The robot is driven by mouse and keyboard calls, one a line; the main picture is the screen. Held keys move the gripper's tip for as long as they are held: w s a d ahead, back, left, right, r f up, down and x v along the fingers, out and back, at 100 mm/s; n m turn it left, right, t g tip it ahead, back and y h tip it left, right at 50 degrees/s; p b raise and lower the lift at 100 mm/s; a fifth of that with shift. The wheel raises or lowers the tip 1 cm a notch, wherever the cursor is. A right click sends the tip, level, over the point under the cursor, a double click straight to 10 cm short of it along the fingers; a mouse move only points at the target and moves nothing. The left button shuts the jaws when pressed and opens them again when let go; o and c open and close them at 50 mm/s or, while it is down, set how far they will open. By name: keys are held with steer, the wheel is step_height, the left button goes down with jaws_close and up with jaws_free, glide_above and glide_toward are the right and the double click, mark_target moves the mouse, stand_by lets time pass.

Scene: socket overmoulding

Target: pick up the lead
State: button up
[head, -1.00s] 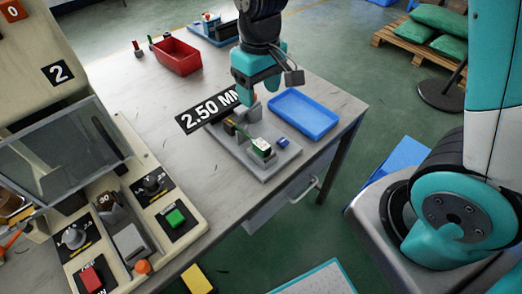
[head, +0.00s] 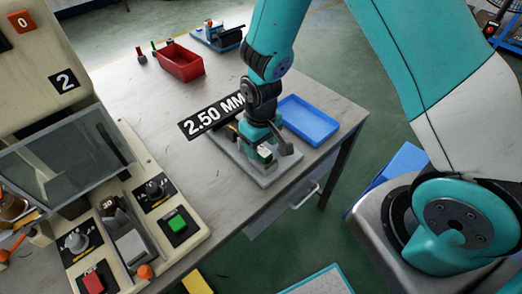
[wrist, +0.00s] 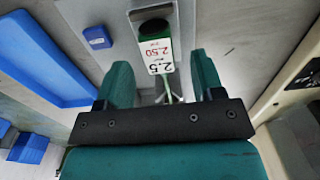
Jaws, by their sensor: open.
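The lead shows in the wrist view as thin green strands (wrist: 170,92) behind a green-and-white block marked 2.50 (wrist: 160,58). This block also shows in the head view (head: 265,153) on the grey fixture plate (head: 270,178). My gripper (head: 258,143) is low over the plate, pointing down, and covers most of the lead in the head view. In the wrist view my gripper (wrist: 163,78) is open, with one teal finger on each side of the strands. I cannot tell whether either finger touches them.
The control machine (head: 110,160) is at the left. A red bin (head: 181,62) stands farther back.

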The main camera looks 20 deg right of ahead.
steer(key=shift+f, duration=1.3)
steer(key=c, duration=1.1)
steer(key=shift+r, duration=0.1)
